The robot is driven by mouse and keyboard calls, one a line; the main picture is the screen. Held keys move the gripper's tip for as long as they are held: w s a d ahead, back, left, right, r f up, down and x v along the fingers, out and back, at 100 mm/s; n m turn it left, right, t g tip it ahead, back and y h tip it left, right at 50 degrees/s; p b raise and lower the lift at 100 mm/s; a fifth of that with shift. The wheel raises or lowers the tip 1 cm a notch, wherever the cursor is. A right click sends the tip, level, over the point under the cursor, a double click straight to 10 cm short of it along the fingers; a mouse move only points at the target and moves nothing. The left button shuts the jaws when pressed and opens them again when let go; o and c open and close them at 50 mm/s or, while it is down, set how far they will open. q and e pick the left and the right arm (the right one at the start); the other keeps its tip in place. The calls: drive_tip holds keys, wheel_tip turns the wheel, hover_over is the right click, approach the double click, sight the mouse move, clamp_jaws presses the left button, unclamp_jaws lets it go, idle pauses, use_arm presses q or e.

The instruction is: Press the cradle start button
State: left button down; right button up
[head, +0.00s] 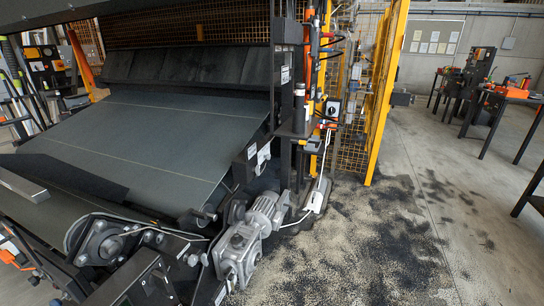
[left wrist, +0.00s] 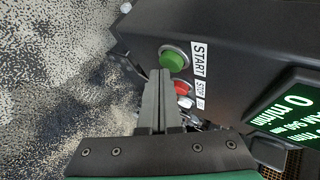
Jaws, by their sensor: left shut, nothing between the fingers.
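The round green start button (left wrist: 174,60) stands in a metal ring on a black panel (left wrist: 220,25), beside a white START label (left wrist: 198,59). My left gripper (left wrist: 160,73) is shut and empty, its fingertips just below and left of the green button in the left wrist view. I cannot tell whether the tips touch the button or its ring. A red button (left wrist: 182,88) with a STOP label (left wrist: 201,89) sits below it, partly hidden behind the fingers. I cannot make out the left gripper or the start button in the head view. My right gripper is not in view.
The head view shows a wide dark conveyor belt (head: 165,140), a grey motor (head: 240,250) and yellow fence posts (head: 385,90). Dark granules litter the open floor (head: 400,230).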

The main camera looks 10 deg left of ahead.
use_arm(q)
drive_tip(key=shift+a, duration=0.3)
idle(0.5)
drive_tip(key=shift+d, duration=0.15)
drive_tip(key=shift+s+d, duration=0.1)
drive_tip(key=shift+d, duration=0.5)
drive_tip(key=d+b, duration=0.1)
drive_tip(key=d, duration=0.5)
drive_tip(key=shift+s, duration=0.4)
